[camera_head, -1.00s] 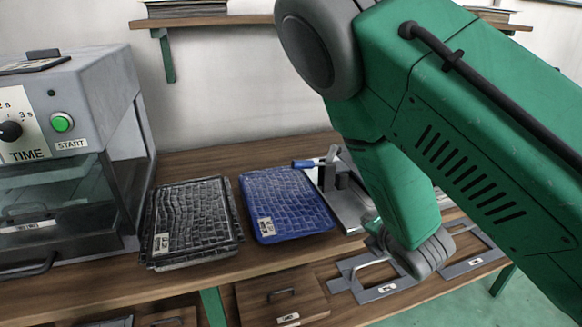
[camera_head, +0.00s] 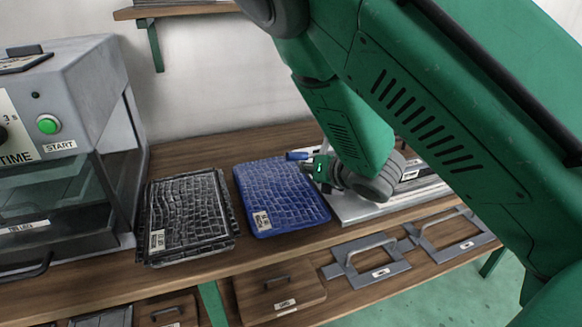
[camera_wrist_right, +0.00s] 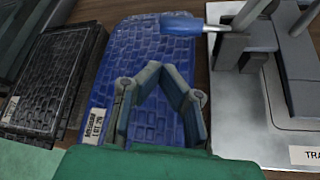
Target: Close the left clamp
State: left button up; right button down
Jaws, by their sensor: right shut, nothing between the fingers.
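The left clamp shows its blue handle (camera_head: 297,156) at the left end of a metal fixture, just past the blue tray panel. The wrist view shows the blue handle (camera_wrist_right: 168,26) lying sideways, pointing left, with the grey clamp body (camera_wrist_right: 243,42) at its right. My right gripper (camera_head: 318,174) is close to the clamp, partly covering it in the head view. In the wrist view its fingers (camera_wrist_right: 165,72) are shut and empty, apart from the handle, over the blue panel. My left gripper is not in view.
The blue tray panel (camera_head: 282,190) and a black tray panel (camera_head: 190,215) lie on the wooden bench. A machine with a green START button (camera_head: 48,124) stands at left. The metal fixture plate (camera_head: 352,210) is at right. Handled grey frames (camera_head: 372,274) are below.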

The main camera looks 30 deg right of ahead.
jog(key=x, duration=0.8)
jog(key=shift+w+a+b, duration=0.1)
jog(key=shift+a+b, duration=0.1)
jog(key=shift+b, duration=0.2)
jog(key=shift+x, duration=0.8)
jog(key=shift+d, duration=0.1)
